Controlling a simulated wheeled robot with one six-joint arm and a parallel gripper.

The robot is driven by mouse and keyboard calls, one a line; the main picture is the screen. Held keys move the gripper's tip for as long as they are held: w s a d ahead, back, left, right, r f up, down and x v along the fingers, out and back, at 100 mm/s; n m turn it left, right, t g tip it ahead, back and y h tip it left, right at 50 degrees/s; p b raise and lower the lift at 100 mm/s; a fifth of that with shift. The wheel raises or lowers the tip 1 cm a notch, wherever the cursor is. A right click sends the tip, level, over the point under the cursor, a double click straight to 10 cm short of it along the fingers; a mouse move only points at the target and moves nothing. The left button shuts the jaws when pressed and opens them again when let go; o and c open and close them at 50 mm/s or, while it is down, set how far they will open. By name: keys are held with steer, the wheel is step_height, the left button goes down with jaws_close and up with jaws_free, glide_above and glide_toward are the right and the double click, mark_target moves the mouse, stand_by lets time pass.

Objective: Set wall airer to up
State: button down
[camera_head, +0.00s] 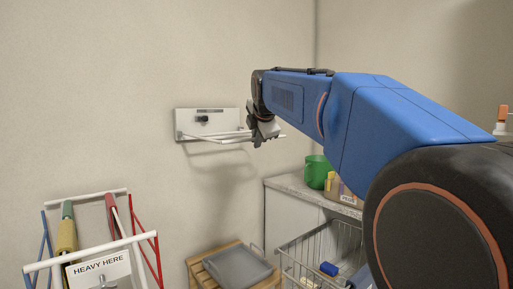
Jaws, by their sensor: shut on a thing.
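The wall airer is a pale plate (222,114) on the wall left of centre, with a small dark knob or catch on its face. Its white rack of bars (217,139) stands out from the plate's lower edge, roughly level. My gripper (262,138) is at the right end of the rack and is shut on its bars. The fingertips are small in view and the arm partly hides the exact contact.
A counter (289,184) holds a green bucket (316,171) and bottles below my arm. A wire basket (309,250), a wooden stool with a grey tray (236,267), and a rack labelled HEAVY HERE (97,272) stand lower. The wall left of the airer is clear.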

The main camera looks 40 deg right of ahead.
steer(key=shift+r, duration=0.15)
steer(key=c, duration=1.8)
jaws_free()
steer(key=shift+c, duration=0.2)
steer(key=v, duration=1.7)
steer(key=shift+s, duration=0.1)
steer(key=s+a+f+m+g+y, duration=0.1)
steer(key=s+a+f+m, duration=0.4)
steer(key=f, duration=1.1)
steer(key=s+a+f+m+g+y, duration=0.2)
steer(key=s+a+f+m, duration=0.4)
steer(key=f, duration=1)
steer(key=s+a+f+m+g+y, duration=0.1)
steer(key=s+a+f+m, duration=0.4)
steer(key=f, duration=1.1)
steer(key=shift+s+a+g+y, duration=0.2)
steer(key=shift+a+g+y, duration=0.1)
steer(key=shift+a+y, duration=0.15)
